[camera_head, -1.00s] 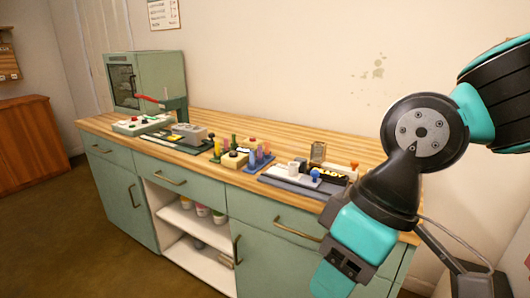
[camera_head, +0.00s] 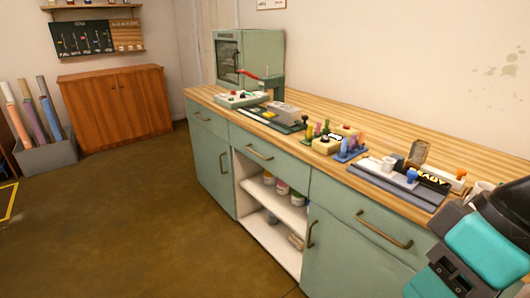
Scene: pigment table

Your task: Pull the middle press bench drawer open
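The press bench (camera_head: 213,176) is a green cabinet with a wooden top, standing against the wall. Its middle drawer (camera_head: 279,163) is closed, with a brass bar handle (camera_head: 259,152), above the open white shelf. A left drawer (camera_head: 203,118) and a right drawer (camera_head: 350,207) with similar handles also look closed. My arm shows at the lower right corner, in front of the bench's right end. My gripper's fingertips are outside the picture, so I cannot see whether it is open.
On the bench top stand a green oven-like box (camera_head: 265,58), a control panel (camera_head: 240,99), colored bottles and a dark tray (camera_head: 400,184). A brown cabinet (camera_head: 115,105) and a grey bin of rolls (camera_head: 47,155) stand at left. The brown floor (camera_head: 130,230) before the bench is clear.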

